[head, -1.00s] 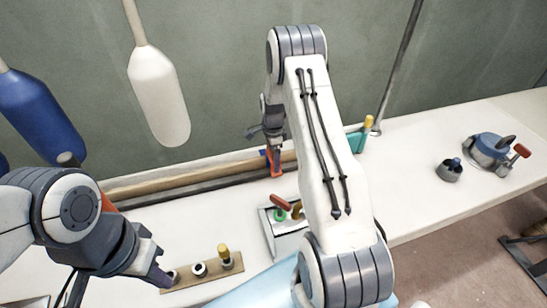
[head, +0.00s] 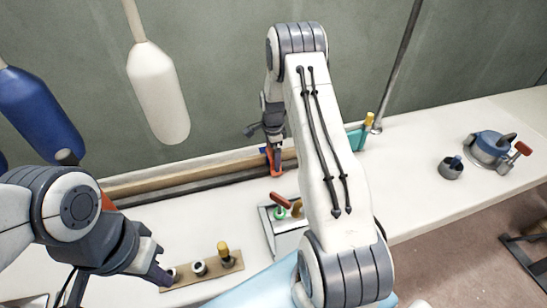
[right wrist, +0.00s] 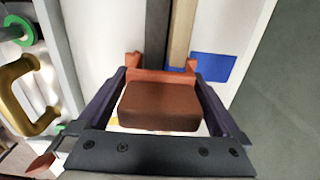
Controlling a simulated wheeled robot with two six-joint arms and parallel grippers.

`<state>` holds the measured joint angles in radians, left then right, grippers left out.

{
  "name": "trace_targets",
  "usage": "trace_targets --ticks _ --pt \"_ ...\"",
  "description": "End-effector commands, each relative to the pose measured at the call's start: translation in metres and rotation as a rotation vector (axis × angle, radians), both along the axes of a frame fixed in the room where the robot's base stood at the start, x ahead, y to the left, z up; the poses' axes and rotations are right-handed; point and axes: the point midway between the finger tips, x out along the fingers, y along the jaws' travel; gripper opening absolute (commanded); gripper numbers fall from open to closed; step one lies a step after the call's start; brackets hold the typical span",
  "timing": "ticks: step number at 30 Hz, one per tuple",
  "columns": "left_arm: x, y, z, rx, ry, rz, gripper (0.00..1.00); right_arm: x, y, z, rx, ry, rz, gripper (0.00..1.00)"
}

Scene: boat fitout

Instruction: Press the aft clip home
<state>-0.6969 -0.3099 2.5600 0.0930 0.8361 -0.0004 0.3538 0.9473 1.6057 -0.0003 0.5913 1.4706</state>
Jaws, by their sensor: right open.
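An orange-red clip (head: 273,161) is at the long wooden strip (head: 215,171) along the back of the bench. In the right wrist view the clip (right wrist: 160,106) shows a broad brown-red block with two prongs towards the dark strip (right wrist: 157,35) and the wooden strip. I cannot tell how far it is seated. My right gripper (head: 273,152) is over the clip, its jaws (right wrist: 162,108) open, one finger on each side. My left gripper (head: 166,276) is low at the left, close to a board with knobs; its jaw opening is unclear.
The wooden board (head: 203,272) with knobs lies at the front. A grey tray (head: 268,232) with a green ring and red handle stands near my right arm. A blue patch (right wrist: 212,67) is beside the clip. A blue-topped winch (head: 490,147) is far right. The right bench is mostly clear.

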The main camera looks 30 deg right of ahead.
Motion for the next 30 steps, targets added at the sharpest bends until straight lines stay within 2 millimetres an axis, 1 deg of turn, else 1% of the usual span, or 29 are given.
trace_targets --ticks 9,13,18,24,26,27,29,30 --pt "0.000 0.000 -0.006 0.000 0.000 0.000 0.00 0.001 0.000 0.060 -0.001 -0.003 0.000 1.00" --pt "0.000 0.000 -0.008 0.000 0.000 0.000 0.00 0.000 0.000 0.081 -0.001 -0.002 0.000 1.00" --pt "0.000 0.000 -0.008 0.000 0.000 0.000 0.00 0.000 0.000 0.095 0.000 0.001 0.000 1.00" --pt "0.000 0.000 -0.008 0.000 0.000 0.000 0.00 -0.001 0.002 0.098 0.000 0.001 0.009 1.00" --pt "0.000 0.000 -0.008 0.000 0.000 0.000 0.00 0.000 0.011 0.103 0.001 0.000 0.042 1.00" --pt "0.000 0.000 -0.007 0.000 0.000 0.000 0.00 0.000 0.021 0.108 0.001 -0.003 0.084 1.00" --pt "0.000 0.000 -0.007 0.000 0.000 0.000 0.00 -0.003 0.044 0.120 0.003 -0.008 0.182 1.00" --pt "0.000 0.000 -0.006 0.000 0.000 0.000 0.00 -0.006 0.064 0.131 0.004 -0.012 0.274 1.00"
